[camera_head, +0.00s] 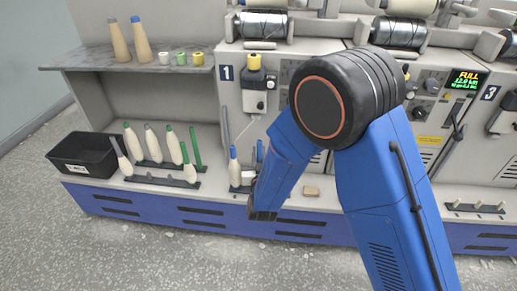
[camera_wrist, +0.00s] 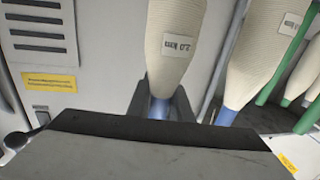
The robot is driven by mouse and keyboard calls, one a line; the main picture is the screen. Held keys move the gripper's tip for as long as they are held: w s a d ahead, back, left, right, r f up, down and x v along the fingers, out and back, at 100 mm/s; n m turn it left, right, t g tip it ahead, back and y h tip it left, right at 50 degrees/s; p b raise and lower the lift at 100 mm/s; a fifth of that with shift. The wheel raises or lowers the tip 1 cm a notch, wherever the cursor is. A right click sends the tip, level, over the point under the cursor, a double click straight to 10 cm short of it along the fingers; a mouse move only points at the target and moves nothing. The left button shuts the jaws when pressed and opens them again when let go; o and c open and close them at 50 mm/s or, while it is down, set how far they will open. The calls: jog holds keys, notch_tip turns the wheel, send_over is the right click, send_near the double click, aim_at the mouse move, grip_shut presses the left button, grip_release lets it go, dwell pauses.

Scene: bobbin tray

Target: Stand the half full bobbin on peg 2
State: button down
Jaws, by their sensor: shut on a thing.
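My gripper (camera_head: 262,211) is low in front of machine 1, with its jaws mostly hidden in the head view. In the wrist view its dark fingers are shut on the blue end of a pale wound bobbin (camera_wrist: 173,45). How full this bobbin is I cannot tell. A second pale bobbin (camera_wrist: 252,50) with a blue end is beside it, apart from the fingers. In the head view a blue-tipped bobbin (camera_head: 233,168) stands just left of my gripper. A dark peg rail (camera_head: 160,181) at left carries bobbins; no peg numbers are readable.
A black bin (camera_head: 82,150) stands at far left. Several green-tipped bobbins and a green tube (camera_head: 195,147) stand close together behind the front rail. A shelf (camera_head: 85,62) overhangs them with cones and small spools.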

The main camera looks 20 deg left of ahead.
aim_at(259, 160)
jog(key=shift+f, duration=1.7)
dwell(0.8)
jog(key=c, duration=1.9)
grip_release()
jog(key=shift+o, duration=0.2)
jog(key=shift+s+d, duration=0.1)
jog(key=shift+s, duration=0.05)
jog(key=v, duration=1)
jog(key=shift+s+d, duration=0.15)
jog(key=shift+s, duration=0.15)
